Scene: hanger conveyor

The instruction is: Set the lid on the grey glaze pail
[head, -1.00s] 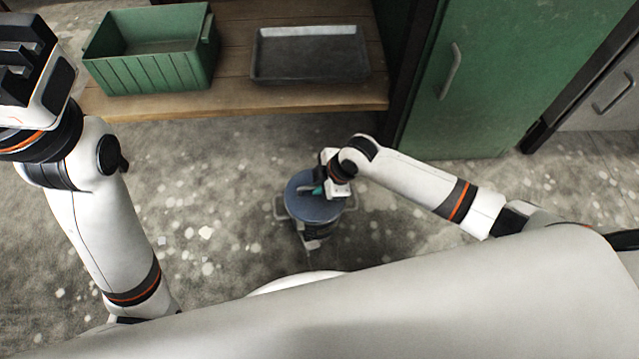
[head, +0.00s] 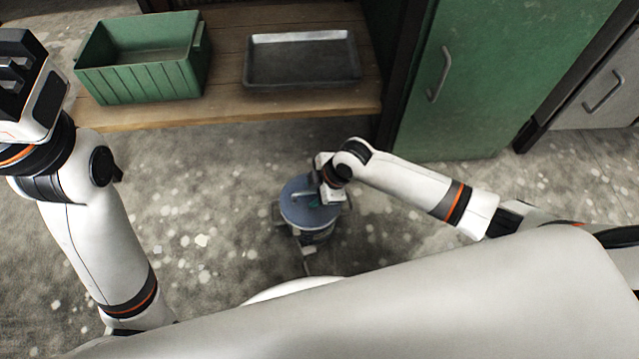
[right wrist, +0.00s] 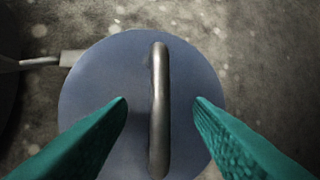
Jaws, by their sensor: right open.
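My right gripper (right wrist: 160,103) is open, with one teal finger on each side of the handle and a gap to both. In the head view it (head: 314,200) is over the lid. My left gripper (head: 16,72) is raised at the upper left; its jaw opening is unclear.
A wooden bench (head: 230,112) stands behind the pail, bearing a green crate (head: 140,83) and a dark metal tray (head: 300,82). A green cabinet (head: 490,90) is at the right. A side handle (right wrist: 40,61) sticks out left of the lid.

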